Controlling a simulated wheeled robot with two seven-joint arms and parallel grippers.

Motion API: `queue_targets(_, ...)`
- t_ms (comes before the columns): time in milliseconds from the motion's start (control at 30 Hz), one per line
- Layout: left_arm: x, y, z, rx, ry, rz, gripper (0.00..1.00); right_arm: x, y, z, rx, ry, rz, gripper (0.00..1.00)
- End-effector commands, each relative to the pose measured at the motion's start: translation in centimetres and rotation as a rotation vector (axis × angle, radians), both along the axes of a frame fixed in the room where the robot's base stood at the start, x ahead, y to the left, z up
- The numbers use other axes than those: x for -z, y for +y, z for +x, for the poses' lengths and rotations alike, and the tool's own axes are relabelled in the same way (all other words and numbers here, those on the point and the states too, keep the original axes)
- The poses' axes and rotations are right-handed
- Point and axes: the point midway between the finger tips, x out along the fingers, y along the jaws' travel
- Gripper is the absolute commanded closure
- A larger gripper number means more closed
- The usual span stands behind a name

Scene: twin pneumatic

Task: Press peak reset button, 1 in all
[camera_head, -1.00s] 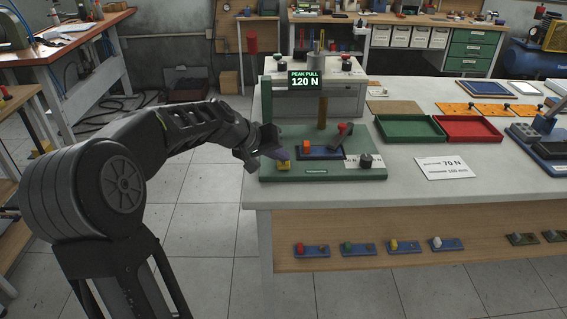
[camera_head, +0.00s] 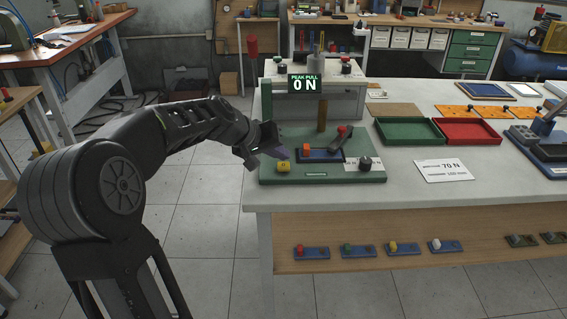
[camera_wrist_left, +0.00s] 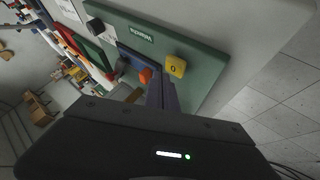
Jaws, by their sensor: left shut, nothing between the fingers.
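The yellow button (camera_head: 284,166) sits at the front left of the green test fixture (camera_head: 330,174). It also shows in the left wrist view (camera_wrist_left: 175,66), with a dark mark on its top. The display (camera_head: 304,83) above the fixture reads "PEAK PULL 0 N". My left gripper (camera_head: 281,153) is shut and empty, just above and behind the yellow button, apart from it. In the left wrist view its closed fingers (camera_wrist_left: 162,92) lie beside the button. My right gripper is not in view.
On the fixture are a blue plate with an orange piece (camera_head: 306,149), a red-and-dark lever (camera_head: 341,137) and a black knob (camera_head: 365,163). Green (camera_head: 379,139) and red (camera_head: 499,139) trays stand to the right. A 70 N card (camera_head: 443,171) lies in front of them.

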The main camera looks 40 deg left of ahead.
Motion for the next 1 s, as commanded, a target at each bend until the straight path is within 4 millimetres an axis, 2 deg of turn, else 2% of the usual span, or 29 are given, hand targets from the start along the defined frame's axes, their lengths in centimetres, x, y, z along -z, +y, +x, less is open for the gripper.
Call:
queue_targets(367, -0.4, 0.0, 0.0, -0.001, -0.001, 0.000, 1.00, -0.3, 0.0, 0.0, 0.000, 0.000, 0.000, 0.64)
queue_targets(800, -4.6, 0.0, 0.0, 0.000, -0.001, 0.000, 1.00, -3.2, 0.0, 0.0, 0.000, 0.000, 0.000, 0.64)
queue_targets(1000, -5.1, 0.0, 0.0, -0.001, 0.000, -0.001, 1.00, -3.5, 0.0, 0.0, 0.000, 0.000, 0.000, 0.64)
